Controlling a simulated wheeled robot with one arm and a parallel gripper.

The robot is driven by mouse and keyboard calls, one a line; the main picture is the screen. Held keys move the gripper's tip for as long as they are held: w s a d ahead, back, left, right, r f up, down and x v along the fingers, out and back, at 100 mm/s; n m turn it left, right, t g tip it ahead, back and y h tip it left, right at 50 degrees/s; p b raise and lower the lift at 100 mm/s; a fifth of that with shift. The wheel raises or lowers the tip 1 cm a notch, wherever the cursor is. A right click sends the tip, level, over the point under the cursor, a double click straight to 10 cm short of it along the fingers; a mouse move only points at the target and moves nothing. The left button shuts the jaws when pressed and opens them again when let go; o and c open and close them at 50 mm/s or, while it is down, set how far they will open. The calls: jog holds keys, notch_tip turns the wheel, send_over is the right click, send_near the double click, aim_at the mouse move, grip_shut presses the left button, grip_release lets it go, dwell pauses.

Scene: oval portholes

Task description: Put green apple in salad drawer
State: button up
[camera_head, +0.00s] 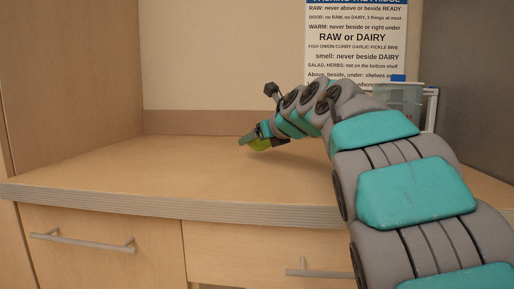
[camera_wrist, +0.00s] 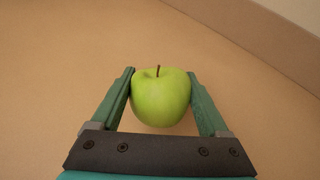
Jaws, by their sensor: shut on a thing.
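The green apple (camera_wrist: 160,98) is between the two green fingers of my gripper (camera_wrist: 160,88) in the wrist view, with its stem upward in the picture. My gripper is shut on it. In the head view the apple (camera_head: 259,144) shows partly below my gripper (camera_head: 256,139), over the wooden counter. I cannot tell whether the apple touches the counter. The salad drawer cannot be made out in either view.
The wooden counter (camera_head: 150,165) is clear to the left. Below its front edge are shut fronts with bar handles (camera_head: 83,242). A printed rules sheet (camera_head: 357,40) is on the back wall. A greyish container (camera_head: 401,98) stands at the back right, partly behind my arm.

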jog(key=shift+f, duration=1.2)
jog(key=shift+f+b, duration=0.15)
jog(key=shift+b, duration=0.15)
jog(key=o, duration=1.4)
jog(key=shift+c, duration=0.2)
